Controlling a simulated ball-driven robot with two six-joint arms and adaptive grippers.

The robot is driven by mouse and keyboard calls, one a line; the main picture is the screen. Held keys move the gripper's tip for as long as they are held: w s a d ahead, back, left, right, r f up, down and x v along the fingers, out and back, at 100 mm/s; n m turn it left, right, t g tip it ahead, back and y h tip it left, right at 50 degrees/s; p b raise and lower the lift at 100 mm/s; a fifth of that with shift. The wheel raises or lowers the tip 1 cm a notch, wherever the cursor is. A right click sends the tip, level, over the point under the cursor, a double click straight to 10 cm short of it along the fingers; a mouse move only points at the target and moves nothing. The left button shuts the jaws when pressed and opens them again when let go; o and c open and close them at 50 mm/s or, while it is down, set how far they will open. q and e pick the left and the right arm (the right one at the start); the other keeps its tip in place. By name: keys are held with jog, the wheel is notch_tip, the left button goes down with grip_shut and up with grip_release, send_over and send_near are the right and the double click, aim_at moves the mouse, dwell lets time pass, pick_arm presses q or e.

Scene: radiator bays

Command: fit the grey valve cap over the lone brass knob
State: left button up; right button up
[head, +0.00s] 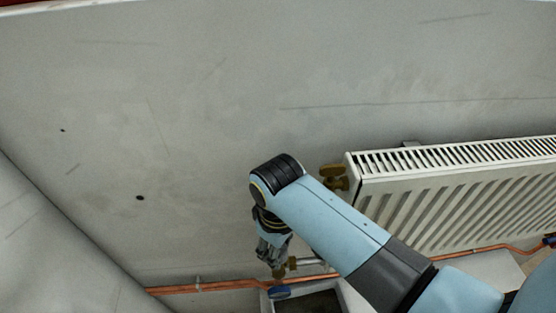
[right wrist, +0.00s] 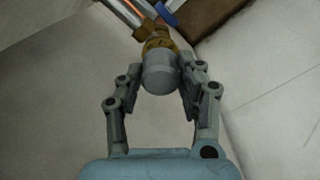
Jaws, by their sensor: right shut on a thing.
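The grey valve cap (right wrist: 160,74) is between the fingers of my right gripper (right wrist: 163,78), which is shut on it. The brass knob (right wrist: 156,42) shows just beyond the cap in the right wrist view. The cap's far end meets or overlaps the brass there; I cannot tell how far it is over the knob. In the head view my right gripper (head: 272,254) points down at the brass fitting (head: 281,270) low by the wall. The cap cannot be made out in that view. My left gripper is not in view.
A white radiator (head: 450,195) hangs at the right, with another brass valve (head: 333,178) at its upper left. A copper pipe (head: 220,287) runs low along the wall. A blue part (head: 280,293) lies just below the fitting. The wall (head: 180,120) at left is bare.

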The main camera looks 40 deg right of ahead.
jog(key=shift+f, duration=0.65)
jog(key=shift+f, duration=0.25)
dwell(0.6)
jog(key=o, duration=0.8)
jog(key=shift+o, duration=0.4)
jog(key=o, duration=0.4)
jog(key=shift+r, duration=0.1)
jog(key=shift+r, duration=2.3)
